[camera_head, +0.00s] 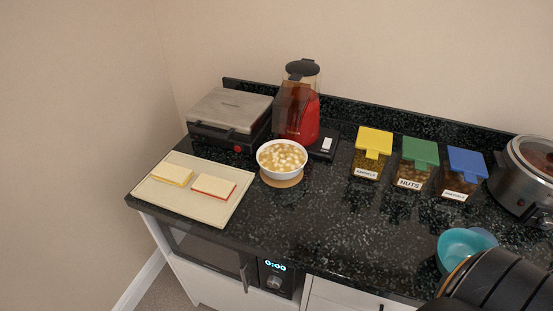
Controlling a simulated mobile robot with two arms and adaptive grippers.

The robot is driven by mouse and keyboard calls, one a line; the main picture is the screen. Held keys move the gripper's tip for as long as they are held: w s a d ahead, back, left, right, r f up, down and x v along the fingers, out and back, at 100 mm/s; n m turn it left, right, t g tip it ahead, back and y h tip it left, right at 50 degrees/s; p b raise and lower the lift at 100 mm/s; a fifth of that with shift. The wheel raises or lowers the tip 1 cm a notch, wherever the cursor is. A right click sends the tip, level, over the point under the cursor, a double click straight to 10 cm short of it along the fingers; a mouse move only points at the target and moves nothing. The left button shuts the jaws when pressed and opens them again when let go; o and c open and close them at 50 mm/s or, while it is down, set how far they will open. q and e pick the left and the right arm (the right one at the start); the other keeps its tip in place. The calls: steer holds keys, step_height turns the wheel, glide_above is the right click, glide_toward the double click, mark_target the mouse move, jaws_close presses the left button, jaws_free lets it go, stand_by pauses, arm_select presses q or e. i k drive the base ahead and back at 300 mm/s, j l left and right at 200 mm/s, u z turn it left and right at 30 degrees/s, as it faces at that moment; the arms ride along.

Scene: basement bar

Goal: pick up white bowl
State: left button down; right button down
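The white bowl (282,173) stands upright on a round tan coaster (282,181) on the dark speckled counter. It is filled with pale, chunky food. Its front and rim are in clear view, and nothing touches it from above. Neither of my grippers shows in the head view, so I cannot tell their state.
A grill press (228,113) and red blender (300,110) stand behind the bowl. A cutting board (190,207) with two sandwiches lies left. Yellow (371,153), green (416,162) and blue (462,172) lidded jars, a cooker (523,177) and teal bowl (459,246) are right.

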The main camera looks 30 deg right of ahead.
mark_target(279, 160)
steer(key=i+j+z, duration=0.1)
steer(key=z, duration=1)
